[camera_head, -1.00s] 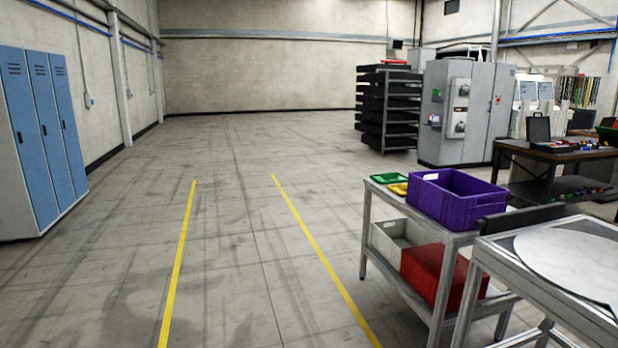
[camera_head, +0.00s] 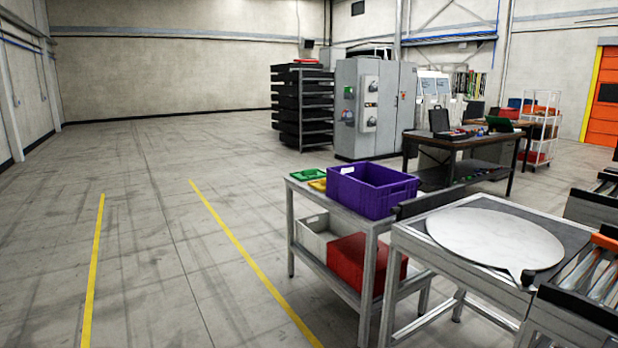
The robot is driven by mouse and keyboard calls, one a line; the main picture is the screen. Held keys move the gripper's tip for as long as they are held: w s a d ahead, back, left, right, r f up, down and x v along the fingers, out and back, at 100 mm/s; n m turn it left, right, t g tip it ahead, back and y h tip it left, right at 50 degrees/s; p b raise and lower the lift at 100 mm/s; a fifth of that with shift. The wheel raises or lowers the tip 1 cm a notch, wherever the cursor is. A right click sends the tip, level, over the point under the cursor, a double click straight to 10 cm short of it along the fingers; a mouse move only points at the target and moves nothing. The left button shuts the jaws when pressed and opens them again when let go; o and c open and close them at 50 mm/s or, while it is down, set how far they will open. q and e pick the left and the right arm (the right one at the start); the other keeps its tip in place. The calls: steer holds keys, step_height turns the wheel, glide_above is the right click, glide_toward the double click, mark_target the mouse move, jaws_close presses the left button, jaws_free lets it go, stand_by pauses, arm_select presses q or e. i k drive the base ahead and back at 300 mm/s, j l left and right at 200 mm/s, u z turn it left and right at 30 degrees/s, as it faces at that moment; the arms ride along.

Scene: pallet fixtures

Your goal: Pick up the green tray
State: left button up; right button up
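The green tray (camera_head: 307,174) lies on the top shelf of a grey metal cart (camera_head: 345,214), at its far left corner. A yellow tray (camera_head: 318,185) sits right beside it, partly hidden by a purple crate (camera_head: 373,190) on the same shelf. Neither of my grippers shows in the view.
A grey bin (camera_head: 315,238) and a red crate (camera_head: 362,262) sit on the cart's lower shelf. A table with a round white plate (camera_head: 494,238) stands close to the cart's right. A dark workbench (camera_head: 465,146) and grey cabinet (camera_head: 375,110) stand behind. The floor to the left is clear.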

mark_target(304, 175)
steer(key=i+j+u, duration=0.1)
steer(key=i+u, duration=0.35)
steer(key=i, duration=2.65)
